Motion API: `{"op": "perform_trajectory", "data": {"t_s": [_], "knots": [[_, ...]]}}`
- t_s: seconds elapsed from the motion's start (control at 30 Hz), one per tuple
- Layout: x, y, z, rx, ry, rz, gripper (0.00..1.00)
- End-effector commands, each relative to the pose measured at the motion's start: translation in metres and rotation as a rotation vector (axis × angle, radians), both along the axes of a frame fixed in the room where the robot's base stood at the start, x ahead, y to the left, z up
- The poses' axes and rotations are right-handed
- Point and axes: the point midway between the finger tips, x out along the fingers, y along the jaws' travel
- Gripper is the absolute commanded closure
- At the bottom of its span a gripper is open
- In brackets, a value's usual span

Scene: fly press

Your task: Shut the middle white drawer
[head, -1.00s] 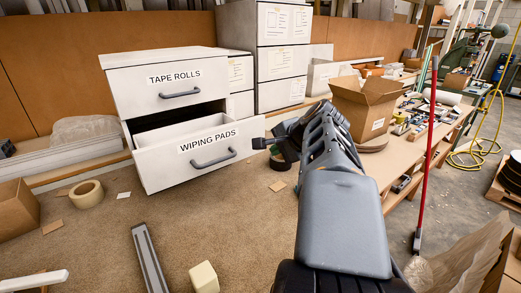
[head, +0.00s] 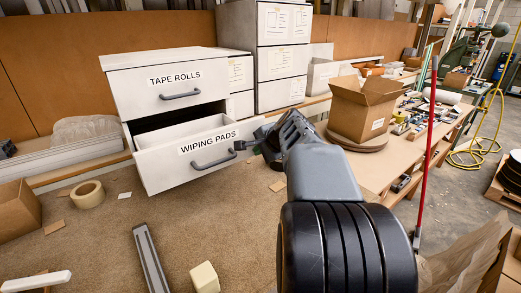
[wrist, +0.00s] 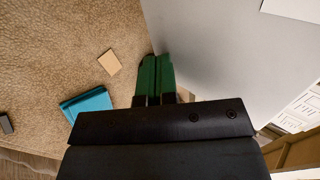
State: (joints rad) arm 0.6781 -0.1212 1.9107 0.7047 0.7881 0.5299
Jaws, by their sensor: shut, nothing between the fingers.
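A white drawer labelled WIPING PADS (head: 165,170) stands pulled out below a shut drawer labelled TAPE ROLLS (head: 135,93). Its inside shows, with a dark gap behind its front. A grey bar handle (head: 213,163) is on its front. My gripper (head: 240,146) is at the right part of that front, beside the label; I cannot tell whether it touches. In the wrist view my gripper's green fingers (wrist: 156,63) are shut together and empty. A pale upright panel (wrist: 215,50) lies close to their right there; it seems to be the drawer front.
A tape roll (head: 87,194), a metal bar (head: 150,258) and a cream block (head: 204,278) lie on the brown bench top. An open cardboard box (head: 362,108) stands right of my arm. A teal item (wrist: 87,105) lies left of the fingers. The bench before the drawer is mostly clear.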

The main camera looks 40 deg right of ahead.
Motion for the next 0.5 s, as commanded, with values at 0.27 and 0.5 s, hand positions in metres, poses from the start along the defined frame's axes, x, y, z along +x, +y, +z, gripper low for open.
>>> {"op": "perform_trajectory", "data": {"t_s": [0.27, 0.5], "knots": [[0.007, 0.000, 0.001, 0.001, 0.001, 0.001, 1.00], [0.050, 0.001, 0.003, 0.001, 0.003, 0.004, 1.00]]}}
